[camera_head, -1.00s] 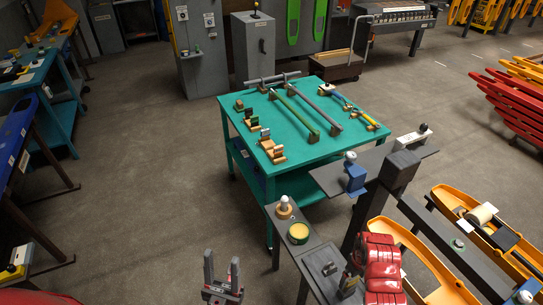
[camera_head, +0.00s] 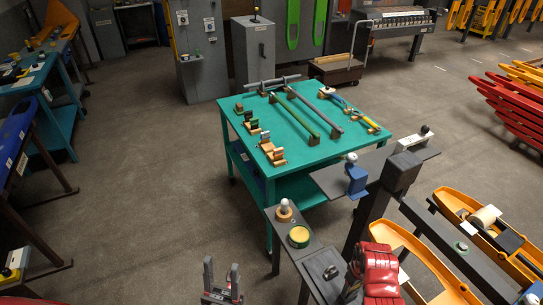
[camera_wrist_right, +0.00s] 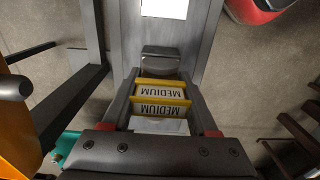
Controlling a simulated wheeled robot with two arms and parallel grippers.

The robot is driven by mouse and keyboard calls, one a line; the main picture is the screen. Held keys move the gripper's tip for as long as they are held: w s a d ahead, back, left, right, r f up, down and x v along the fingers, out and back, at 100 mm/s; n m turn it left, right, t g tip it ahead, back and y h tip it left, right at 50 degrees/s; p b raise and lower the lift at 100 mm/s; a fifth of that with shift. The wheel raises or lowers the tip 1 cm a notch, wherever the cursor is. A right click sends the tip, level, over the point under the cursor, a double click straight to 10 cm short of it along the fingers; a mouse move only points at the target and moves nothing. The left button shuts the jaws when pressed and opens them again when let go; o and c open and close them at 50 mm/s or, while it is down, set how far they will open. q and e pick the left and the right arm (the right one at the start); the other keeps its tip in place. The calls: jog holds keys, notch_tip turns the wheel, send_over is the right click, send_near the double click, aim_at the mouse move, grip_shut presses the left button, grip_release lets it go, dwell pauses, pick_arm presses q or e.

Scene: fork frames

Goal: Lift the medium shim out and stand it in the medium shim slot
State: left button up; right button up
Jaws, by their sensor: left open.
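A block with yellow edges and white MEDIUM labels, the medium shim (camera_wrist_right: 160,110), lies between the fingers of my right gripper (camera_wrist_right: 160,88) in the right wrist view. The fingers appear to press on both its sides. Two MEDIUM labels show one above the other, and I cannot tell whether both belong to the shim. A dark grey block (camera_wrist_right: 160,60) sits just beyond the fingertips on a grey plate. In the head view my right arm hides the shim. My left gripper (camera_head: 221,275) is open and empty at the bottom edge. I cannot make out the medium shim slot.
A grey bench (camera_head: 285,244) carries a round wooden piece with a white knob (camera_head: 284,211) and a yellow-green disc (camera_head: 299,237). A teal table (camera_head: 300,163) with rods and wooden blocks stands behind. A yellow-orange frame (camera_head: 418,255) lies at right.

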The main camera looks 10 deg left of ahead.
grip_shut()
jog(key=shift+r+p, duration=1.1)
jog(key=shift+r, duration=1.2)
jog(key=shift+r+p, duration=0.4)
jog(key=shift+r, duration=0.65)
jog(key=shift+w, duration=0.1)
